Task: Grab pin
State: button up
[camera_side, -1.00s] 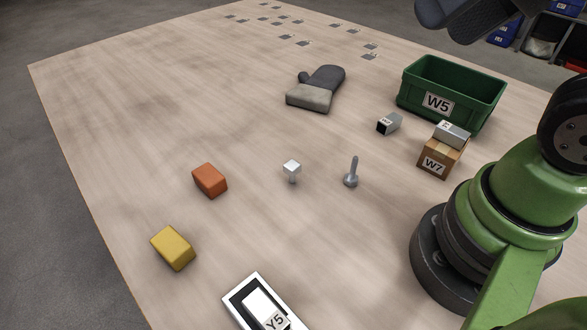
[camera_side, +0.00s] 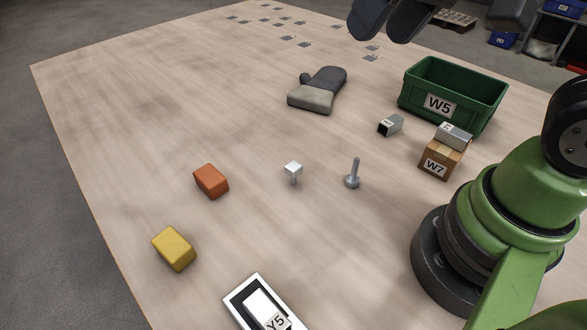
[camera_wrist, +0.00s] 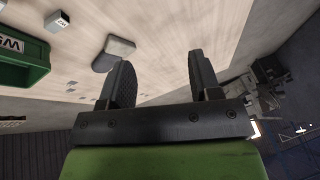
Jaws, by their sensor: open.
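A grey metal pin (camera_side: 355,173) stands upright on the wooden table in the side view, with a wide round foot and a thin shaft. Left of it stands a small pale piece with a square top on a short stem (camera_side: 293,169); I cannot tell if it also counts as a pin. My gripper (camera_side: 388,18) is at the top edge of the side view, high above the table and well away from the pin. In the wrist view my gripper (camera_wrist: 160,72) is open with nothing between its two dark fingers. The pin cannot be made out in the wrist view.
A green bin W5 (camera_side: 473,102), a box W7 (camera_side: 437,163) with a metal piece on top and a small grey block (camera_side: 391,125) stand at right. A glove (camera_side: 318,90) lies behind. Orange (camera_side: 211,181) and yellow blocks (camera_side: 174,249) and a Y5 tray (camera_side: 237,304) lie nearer.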

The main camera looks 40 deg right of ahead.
aim_at(295, 167)
jog(key=w+a+f+n+g, duration=0.1)
jog(key=w+f, duration=0.2)
jog(key=f, duration=0.4)
jog(key=w+a+f+n+g+h, duration=0.1)
jog(key=w+f+g, duration=0.1)
jog(key=f, duration=0.6)
jog(key=w+a+f+n+g, duration=0.1)
jog(key=w+f, duration=0.3)
jog(key=f, duration=0.4)
jog(key=shift+w+a+g+h, duration=0.2)
jog(key=shift+a+g+h, duration=0.15)
jog(key=shift+a, duration=0.25)
jog(key=shift+w+f, duration=0.15)
jog(key=shift+f, duration=2.8)
jog(key=c, duration=1.1)
jog(key=shift+o, duration=0.2)
jog(key=shift+r, duration=0.1)
